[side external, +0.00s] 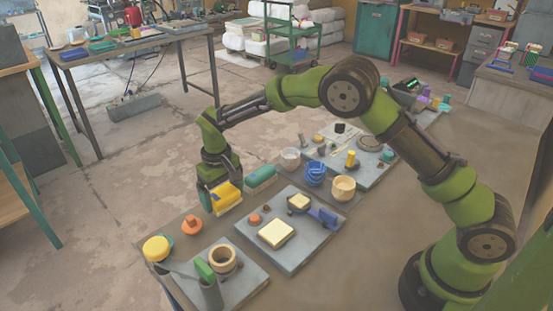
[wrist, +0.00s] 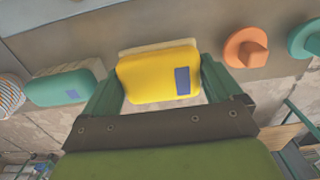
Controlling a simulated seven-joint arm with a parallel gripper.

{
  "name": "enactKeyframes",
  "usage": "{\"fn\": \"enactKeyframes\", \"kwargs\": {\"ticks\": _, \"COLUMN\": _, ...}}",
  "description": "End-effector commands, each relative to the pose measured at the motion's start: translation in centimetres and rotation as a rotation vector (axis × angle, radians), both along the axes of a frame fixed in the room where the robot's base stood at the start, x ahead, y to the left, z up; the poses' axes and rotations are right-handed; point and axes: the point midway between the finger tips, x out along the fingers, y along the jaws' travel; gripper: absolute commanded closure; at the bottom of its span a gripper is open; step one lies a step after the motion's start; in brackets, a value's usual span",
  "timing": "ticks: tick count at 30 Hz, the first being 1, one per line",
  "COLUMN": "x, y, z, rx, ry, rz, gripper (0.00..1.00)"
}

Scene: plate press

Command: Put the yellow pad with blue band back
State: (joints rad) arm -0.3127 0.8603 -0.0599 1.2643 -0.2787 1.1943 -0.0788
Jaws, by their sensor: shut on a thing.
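The yellow pad (side external: 228,197) is between the fingers of my gripper (side external: 220,191), close to the far edge of the bench in the side view. In the wrist view the yellow pad (wrist: 150,74) shows a blue patch (wrist: 182,81) on its face and a pale layer along its upper edge. The green fingers of my gripper (wrist: 160,86) are shut on its two ends. I cannot tell whether the pad touches the bench or is held just above it. A teal pad (side external: 260,176) lies beside it; it also shows in the wrist view (wrist: 60,88).
A grey board (side external: 302,250) with cream blocks (side external: 276,233) and a blue handle (side external: 324,216) lies in front. An orange knobbed piece (side external: 192,226) and a yellow round piece (side external: 156,248) stand to the left. Blue bowls (side external: 315,174) and a wooden cup (side external: 343,188) stand to the right.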

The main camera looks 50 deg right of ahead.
Motion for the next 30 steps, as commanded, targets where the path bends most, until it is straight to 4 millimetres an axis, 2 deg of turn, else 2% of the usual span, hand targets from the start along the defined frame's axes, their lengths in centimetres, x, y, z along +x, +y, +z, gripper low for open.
{"fn": "enactKeyframes", "kwargs": {"ticks": 3, "x": 0.0, "y": 0.0, "z": -1.6, "rx": 0.000, "ry": 0.002, "rz": 0.000, "gripper": 0.32}}
{"fn": "enactKeyframes", "kwargs": {"ticks": 14, "x": 0.0, "y": 0.0, "z": -2.0, "rx": 0.001, "ry": 0.000, "rz": 0.000, "gripper": 0.32}}
{"fn": "enactKeyframes", "kwargs": {"ticks": 15, "x": 0.0, "y": 0.0, "z": -2.1, "rx": 0.001, "ry": 0.000, "rz": -0.001, "gripper": 0.06}}
{"fn": "enactKeyframes", "kwargs": {"ticks": 16, "x": 0.0, "y": 0.0, "z": -2.0, "rx": 0.001, "ry": 0.000, "rz": 0.000, "gripper": 0.02}}
{"fn": "enactKeyframes", "kwargs": {"ticks": 25, "x": 0.0, "y": 0.0, "z": -1.7, "rx": 0.001, "ry": -0.001, "rz": 0.000, "gripper": 0.00}}
{"fn": "enactKeyframes", "kwargs": {"ticks": 30, "x": 0.1, "y": 0.1, "z": 0.6, "rx": 0.001, "ry": -0.005, "rz": 0.001, "gripper": 0.00}}
